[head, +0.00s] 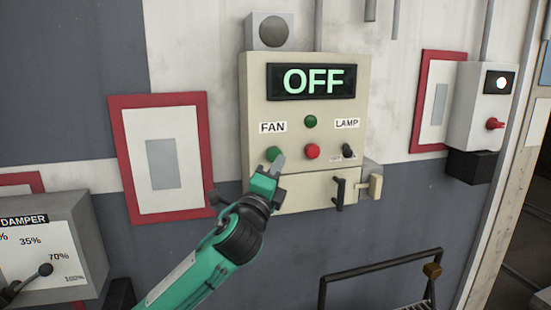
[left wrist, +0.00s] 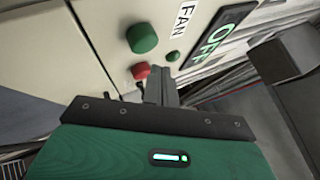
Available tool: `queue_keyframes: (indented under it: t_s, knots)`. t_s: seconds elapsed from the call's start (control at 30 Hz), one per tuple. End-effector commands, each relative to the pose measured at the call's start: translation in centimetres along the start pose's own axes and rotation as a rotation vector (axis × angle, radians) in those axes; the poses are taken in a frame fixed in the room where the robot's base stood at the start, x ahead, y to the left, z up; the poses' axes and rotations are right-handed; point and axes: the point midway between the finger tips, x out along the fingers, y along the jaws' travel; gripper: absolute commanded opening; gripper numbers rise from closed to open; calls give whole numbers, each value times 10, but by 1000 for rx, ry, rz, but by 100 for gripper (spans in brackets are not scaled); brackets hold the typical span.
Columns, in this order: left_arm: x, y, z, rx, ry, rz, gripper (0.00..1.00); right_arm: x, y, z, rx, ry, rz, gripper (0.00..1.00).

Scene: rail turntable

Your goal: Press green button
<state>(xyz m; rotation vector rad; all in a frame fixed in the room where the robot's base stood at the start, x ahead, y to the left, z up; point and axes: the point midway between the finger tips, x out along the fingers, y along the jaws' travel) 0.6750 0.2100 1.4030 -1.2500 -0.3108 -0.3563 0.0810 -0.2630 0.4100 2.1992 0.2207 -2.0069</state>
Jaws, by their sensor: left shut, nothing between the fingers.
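The green button (head: 272,153) is on the cream control box (head: 255,95), under the FAN label. In the left wrist view the green button (left wrist: 142,38) is a round knob, clear of the fingers. My left gripper (head: 279,159) is shut and empty, with its fingertips in front of the box beside the green button in the head view. In the left wrist view my left gripper (left wrist: 164,72) points toward the panel near the red button (left wrist: 140,71). I cannot tell whether the fingertips touch anything. My right gripper is not in view.
The box also has a red button (head: 312,151), a small green lamp (head: 311,122), a LAMP toggle (head: 348,151) and an OFF display (head: 311,81). A black handle (head: 338,194) sticks out below. A DAMPER box (head: 60,245) stands at left, a switch box (head: 480,110) at right.

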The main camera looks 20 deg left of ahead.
Motion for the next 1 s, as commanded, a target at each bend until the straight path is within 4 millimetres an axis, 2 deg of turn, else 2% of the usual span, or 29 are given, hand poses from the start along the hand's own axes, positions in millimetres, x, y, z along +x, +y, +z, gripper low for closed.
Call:
queue_keyframes:
  t_s: [0.23,1.0]
  knots:
    - [8,6,6,0,0,0,0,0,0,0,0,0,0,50]
    - [8,6,6,0,0,0,0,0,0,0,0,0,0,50]
